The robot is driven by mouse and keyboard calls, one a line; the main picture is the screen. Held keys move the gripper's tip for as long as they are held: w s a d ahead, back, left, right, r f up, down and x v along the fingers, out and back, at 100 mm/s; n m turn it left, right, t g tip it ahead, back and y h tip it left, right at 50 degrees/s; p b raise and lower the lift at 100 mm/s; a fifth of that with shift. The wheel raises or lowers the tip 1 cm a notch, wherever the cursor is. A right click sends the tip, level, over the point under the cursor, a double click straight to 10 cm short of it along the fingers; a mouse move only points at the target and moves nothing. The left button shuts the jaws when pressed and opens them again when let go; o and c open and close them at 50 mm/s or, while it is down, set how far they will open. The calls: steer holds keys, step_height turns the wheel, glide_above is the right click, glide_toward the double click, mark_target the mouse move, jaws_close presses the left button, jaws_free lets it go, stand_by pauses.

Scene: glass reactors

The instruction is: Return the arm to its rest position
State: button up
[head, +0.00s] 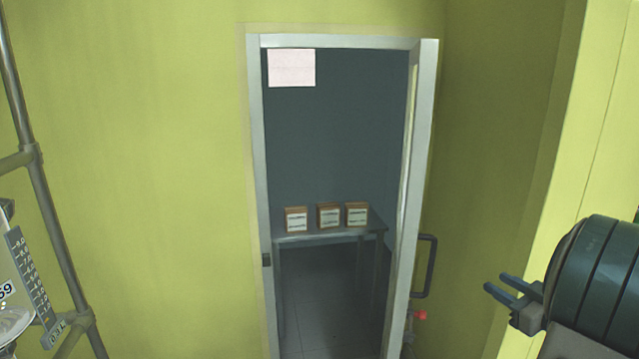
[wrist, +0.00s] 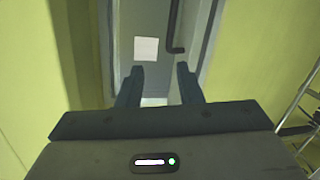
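My gripper (head: 497,285) shows at the lower right of the head view, at the end of my dark green arm. Its two fingers point left toward the doorway and stand apart with nothing between them. In the wrist view my gripper (wrist: 158,86) also shows two dark fingers spread apart and empty. The gripper is in free air, touching nothing that I can see. Most of my arm is outside the head view.
A metal-framed door (head: 410,190) stands open in the yellow-green wall (head: 130,150). Beyond it, a table (head: 330,236) holds three labelled boxes (head: 329,216). A metal pipe frame (head: 38,170) with glassware stands at the left. The door handle (head: 430,265) is near my gripper in the picture.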

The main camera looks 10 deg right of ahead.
steer(key=w+a+r+m+g+h+p, duration=0.2)
steer(key=w+a+r+m+g+h, duration=0.3)
steer(key=a+h, duration=0.3)
steer(key=s+a+f+g+y+p, duration=0.1)
steer(key=s+a+g, duration=0.3)
steer(key=s+a, duration=0.5)
steer(key=s+a+f+g+y+p, duration=0.1)
steer(key=s+a+f+g+y, duration=0.2)
steer(key=s+a, duration=0.6)
steer(key=a+f+g, duration=0.1)
steer(key=a, duration=0.5)
steer(key=shift+s+f+y+p, duration=0.2)
steer(key=shift+s+y+p, duration=0.1)
steer(key=shift+s+y, duration=0.1)
steer(key=shift+a, duration=0.1)
